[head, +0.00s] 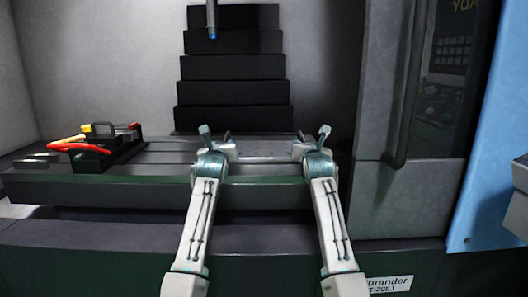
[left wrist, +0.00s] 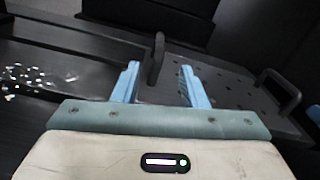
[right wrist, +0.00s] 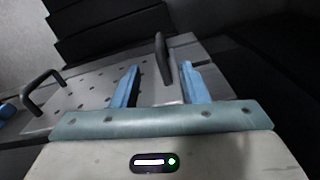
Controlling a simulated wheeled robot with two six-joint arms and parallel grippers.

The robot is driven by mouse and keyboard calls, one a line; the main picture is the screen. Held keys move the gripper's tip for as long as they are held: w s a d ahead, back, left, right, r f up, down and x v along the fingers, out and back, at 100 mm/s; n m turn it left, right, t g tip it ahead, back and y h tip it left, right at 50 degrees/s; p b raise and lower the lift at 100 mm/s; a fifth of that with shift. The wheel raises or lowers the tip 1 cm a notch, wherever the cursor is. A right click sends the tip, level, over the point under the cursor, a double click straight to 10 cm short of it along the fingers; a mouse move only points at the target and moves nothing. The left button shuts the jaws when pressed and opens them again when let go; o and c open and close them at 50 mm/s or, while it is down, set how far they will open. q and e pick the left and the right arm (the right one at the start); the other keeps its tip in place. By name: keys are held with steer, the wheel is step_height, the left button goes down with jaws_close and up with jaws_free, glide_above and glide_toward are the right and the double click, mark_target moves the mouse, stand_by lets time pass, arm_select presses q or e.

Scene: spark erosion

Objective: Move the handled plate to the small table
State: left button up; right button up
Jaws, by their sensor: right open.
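The handled plate (head: 265,150) is a grey plate with rows of holes, lying flat on the dark machine bed. It has a dark upright handle at each end. My left gripper (head: 216,136) is open at the left handle, which stands between its fingers in the left wrist view (left wrist: 155,60). My right gripper (head: 312,136) is open at the right handle, which shows between its fingers in the right wrist view (right wrist: 163,60). Both pairs of fingers are apart from the handles. The small table cannot be made out in any view.
A dark fixture (head: 100,150) with red, yellow and orange parts stands on the bed at the left. A thin vertical tool (head: 212,20) hangs above, before a stepped black bellows (head: 232,95). A grey cabinet with a handle (head: 398,150) and a blue panel (head: 490,150) are at the right.

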mark_target(225, 137)
arm_select(q)
steer(key=w, duration=0.9)
steer(key=shift+a+r, duration=0.1)
steer(key=shift+a, duration=0.05)
arm_select(e)
steer(key=w, duration=0.9)
steer(key=shift+r, duration=0.1)
arm_select(q)
steer(key=shift+w, duration=0.6)
arm_select(e)
steer(key=shift+w, duration=0.6)
arm_select(q)
steer(key=shift+w, duration=0.1)
jaws_close()
arm_select(e)
jaws_close()
arm_select(q)
steer(key=shift+d, duration=0.2)
arm_select(e)
steer(key=shift+a, duration=0.15)
